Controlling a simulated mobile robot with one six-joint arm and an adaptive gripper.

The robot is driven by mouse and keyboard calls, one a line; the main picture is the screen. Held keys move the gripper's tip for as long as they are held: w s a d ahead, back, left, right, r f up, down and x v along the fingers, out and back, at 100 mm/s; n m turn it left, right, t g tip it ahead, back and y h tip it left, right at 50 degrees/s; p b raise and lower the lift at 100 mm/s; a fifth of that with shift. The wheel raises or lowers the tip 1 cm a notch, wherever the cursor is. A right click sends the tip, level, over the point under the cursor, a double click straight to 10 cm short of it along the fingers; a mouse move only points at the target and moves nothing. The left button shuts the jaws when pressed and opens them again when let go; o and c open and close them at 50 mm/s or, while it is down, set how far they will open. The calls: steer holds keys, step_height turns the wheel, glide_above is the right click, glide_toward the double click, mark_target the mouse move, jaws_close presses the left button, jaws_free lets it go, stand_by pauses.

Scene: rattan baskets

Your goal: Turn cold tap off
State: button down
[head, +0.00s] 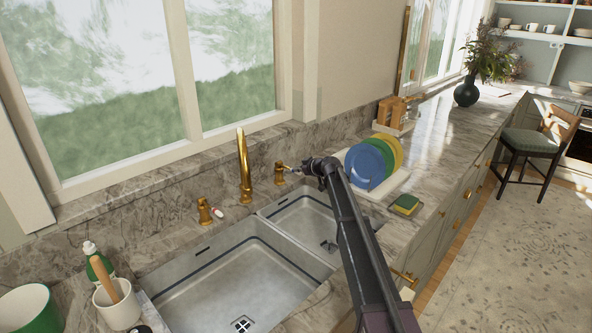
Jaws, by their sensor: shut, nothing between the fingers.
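A brass faucet (243,165) stands behind the sink in the head view. To its right is a brass tap handle (279,174), close to the right basin. To its left is another brass tap handle (204,211), with a small red and white piece beside it. My gripper (293,170) is shut and empty, right at the right-hand tap handle. I cannot tell whether it touches the handle. The gripper and wrist hide part of that handle's right side. No water stream is visible below the faucet's spout.
A double steel sink (225,282) sits below the taps, with my arm crossing its right side. A rack with colored plates (370,163) stands close to my wrist. A green and yellow sponge (405,205) lies nearby. A soap bottle (98,262) and white cup (117,308) are at left.

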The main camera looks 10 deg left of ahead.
steer(key=shift+d+f, duration=0.1)
stand_by(0.4)
steer(key=shift+r+p, duration=0.5)
steer(key=shift+p, duration=0.1)
steer(key=a+p+v, duration=0.1)
steer(key=p+v, duration=0.4)
steer(key=v, duration=0.6)
steer(key=shift+s+r, duration=0.25)
steer(key=shift+r, duration=0.15)
steer(key=s+d+f+m+g+h, duration=0.2)
steer(key=s+d, duration=0.6)
steer(key=s, duration=0.7)
steer(key=s+d+f+m+g+h, duration=0.3)
steer(key=s+d, duration=0.5)
steer(key=s, duration=0.7)
steer(key=s+d+f+m+g+h, duration=0.3)
steer(key=s+d+f+m+h, duration=0.2)
steer(key=s, duration=1.1)
steer(key=d+m, duration=0.2)
steer(key=d, duration=0.1)
steer(key=shift+f+m, duration=0.3)
steer(key=shift+f, duration=0.1)
